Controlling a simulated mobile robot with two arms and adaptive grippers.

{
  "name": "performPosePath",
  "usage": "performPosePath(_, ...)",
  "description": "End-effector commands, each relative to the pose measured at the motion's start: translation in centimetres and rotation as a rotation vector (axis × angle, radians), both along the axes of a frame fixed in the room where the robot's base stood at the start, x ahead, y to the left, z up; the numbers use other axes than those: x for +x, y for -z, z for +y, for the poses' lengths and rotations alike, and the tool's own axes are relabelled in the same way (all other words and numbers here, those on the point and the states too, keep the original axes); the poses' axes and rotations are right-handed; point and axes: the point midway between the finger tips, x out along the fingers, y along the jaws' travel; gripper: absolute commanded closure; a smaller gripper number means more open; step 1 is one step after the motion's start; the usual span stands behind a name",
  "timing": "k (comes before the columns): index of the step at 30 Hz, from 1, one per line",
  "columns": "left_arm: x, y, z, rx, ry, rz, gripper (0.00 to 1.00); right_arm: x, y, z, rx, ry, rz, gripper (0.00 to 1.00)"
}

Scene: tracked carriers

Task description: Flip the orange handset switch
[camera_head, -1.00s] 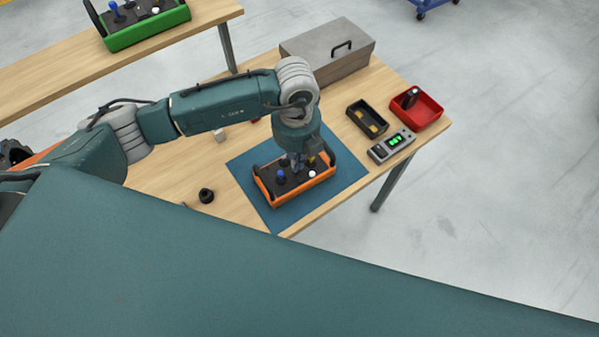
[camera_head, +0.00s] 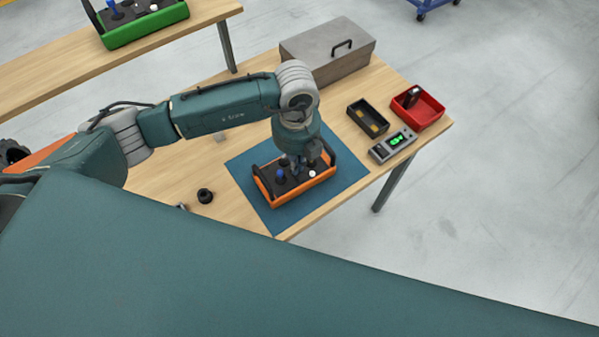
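The orange handset (camera_head: 297,190) lies on a blue mat (camera_head: 256,207) on the wooden table. It has a black top, a blue knob (camera_head: 280,176) on its left part and a white knob (camera_head: 312,174) on its right part. My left gripper (camera_head: 297,170) points down over the middle of the handset, between the two knobs. Its fingertips are small and dark against the black top. I cannot tell whether they are open or touch anything. The switch itself is not clearly visible, as the gripper covers that area. My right gripper is not in view.
A grey metal box (camera_head: 329,58) stands at the table's back. A black bin (camera_head: 368,116), a red bin (camera_head: 416,108) and a meter with a green display (camera_head: 393,145) are at the right. A black round part (camera_head: 205,196) is at the left. A green handset (camera_head: 146,27) sits on another table.

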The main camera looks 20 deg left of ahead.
Motion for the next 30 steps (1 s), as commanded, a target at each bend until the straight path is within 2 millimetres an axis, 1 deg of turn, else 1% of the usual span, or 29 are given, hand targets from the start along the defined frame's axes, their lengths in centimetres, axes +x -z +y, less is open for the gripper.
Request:
performPosePath(7,0.0,0.5,0.0,0.000,0.000,0.001,1.00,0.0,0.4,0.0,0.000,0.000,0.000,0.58)
performPosePath(13,-0.1,0.1,0.0,-0.001,0.001,0.002,1.00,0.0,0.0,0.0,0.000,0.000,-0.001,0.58)
performPosePath(30,0.0,-4.6,0.0,0.000,0.000,0.000,1.00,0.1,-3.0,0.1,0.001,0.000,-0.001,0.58)
